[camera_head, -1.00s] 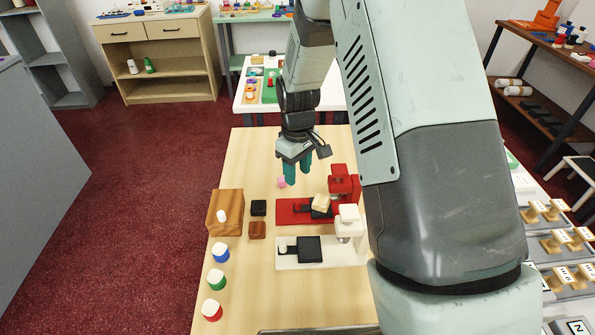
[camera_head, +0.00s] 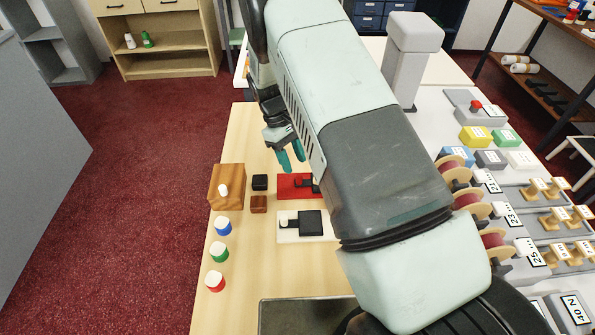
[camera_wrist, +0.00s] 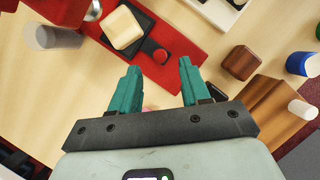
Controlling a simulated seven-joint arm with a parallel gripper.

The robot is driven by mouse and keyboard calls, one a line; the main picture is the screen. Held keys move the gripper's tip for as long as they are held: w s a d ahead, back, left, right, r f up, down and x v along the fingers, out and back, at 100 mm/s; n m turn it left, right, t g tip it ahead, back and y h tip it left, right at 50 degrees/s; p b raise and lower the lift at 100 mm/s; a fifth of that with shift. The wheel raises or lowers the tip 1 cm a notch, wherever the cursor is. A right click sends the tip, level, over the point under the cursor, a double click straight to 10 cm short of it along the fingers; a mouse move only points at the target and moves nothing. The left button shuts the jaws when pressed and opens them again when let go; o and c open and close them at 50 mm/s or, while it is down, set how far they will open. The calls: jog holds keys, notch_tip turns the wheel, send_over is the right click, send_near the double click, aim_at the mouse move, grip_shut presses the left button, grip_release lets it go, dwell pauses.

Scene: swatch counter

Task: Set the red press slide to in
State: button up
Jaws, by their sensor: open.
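The red press base (camera_head: 290,190) lies on the wooden table, partly covered by my arm in the head view. It also shows in the wrist view (camera_wrist: 183,62). Its black slide (camera_wrist: 142,46) ends in a round red knob (camera_wrist: 160,55), and a cream block (camera_wrist: 123,27) sits on the slide plate. The plate and block are beside the red press head (camera_wrist: 62,8), not under it, as far as the wrist view shows. My gripper (camera_head: 291,158) has teal fingers apart and empty (camera_wrist: 157,76), above the table near the knob end of the base.
A white press base (camera_head: 289,236) with its own black slide lies in front. A wooden block with a white peg (camera_head: 227,190), black (camera_head: 260,182) and brown (camera_head: 259,204) blocks stand left. Blue, green and red-based white pieces line the left edge. A grey cylinder (camera_wrist: 55,37) stands near the red press.

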aim_at(299, 175)
jog(key=shift+x, duration=2.35)
grip_shut()
